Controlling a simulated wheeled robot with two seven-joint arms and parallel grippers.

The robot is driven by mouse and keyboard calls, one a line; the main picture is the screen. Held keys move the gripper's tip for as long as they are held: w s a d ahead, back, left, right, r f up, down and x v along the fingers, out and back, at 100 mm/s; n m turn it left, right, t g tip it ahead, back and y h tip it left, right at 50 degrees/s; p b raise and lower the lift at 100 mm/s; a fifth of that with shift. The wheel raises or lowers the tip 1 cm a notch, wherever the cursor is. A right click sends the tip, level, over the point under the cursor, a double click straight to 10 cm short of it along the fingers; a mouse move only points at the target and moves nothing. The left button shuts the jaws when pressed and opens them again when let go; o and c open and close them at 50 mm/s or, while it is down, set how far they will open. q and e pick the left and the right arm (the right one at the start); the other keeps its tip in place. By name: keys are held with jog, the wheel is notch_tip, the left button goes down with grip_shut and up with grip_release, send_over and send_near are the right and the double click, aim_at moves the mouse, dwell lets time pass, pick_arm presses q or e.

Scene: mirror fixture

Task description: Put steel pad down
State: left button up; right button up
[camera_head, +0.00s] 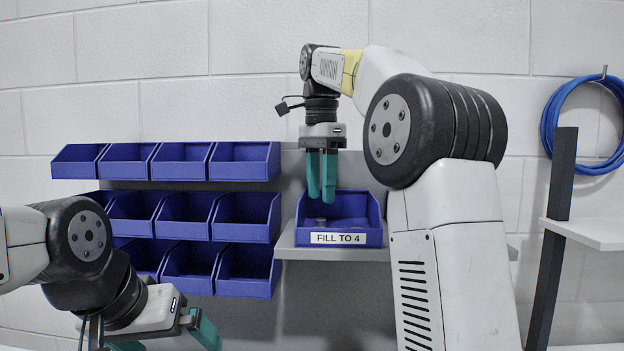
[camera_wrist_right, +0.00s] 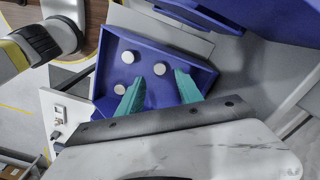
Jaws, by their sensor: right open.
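The blue bin labelled "FILL TO 4" (camera_head: 338,239) sits on a grey shelf. In the right wrist view the bin (camera_wrist_right: 190,112) holds three round, light steel pads: one at the upper left (camera_wrist_right: 128,57), one at the lower left (camera_wrist_right: 120,89) and one near the middle (camera_wrist_right: 160,69). My right gripper (camera_head: 321,198) points down over the bin with its teal fingers apart. In the wrist view its fingertips (camera_wrist_right: 160,77) frame the middle pad, with nothing gripped. My left gripper (camera_head: 165,340) is low at the left, partly cut off, its teal fingers spread.
Several empty-looking blue bins (camera_head: 245,160) hang in rows left of the labelled bin. A grey shelf (camera_head: 290,246) carries that bin. A dark post (camera_head: 553,240), a white shelf (camera_head: 595,233) and a blue hose coil (camera_head: 548,125) are at the right.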

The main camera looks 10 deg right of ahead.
notch_tip(320, 180, up, 2)
jog(key=shift+r, duration=0.35)
dwell(0.7)
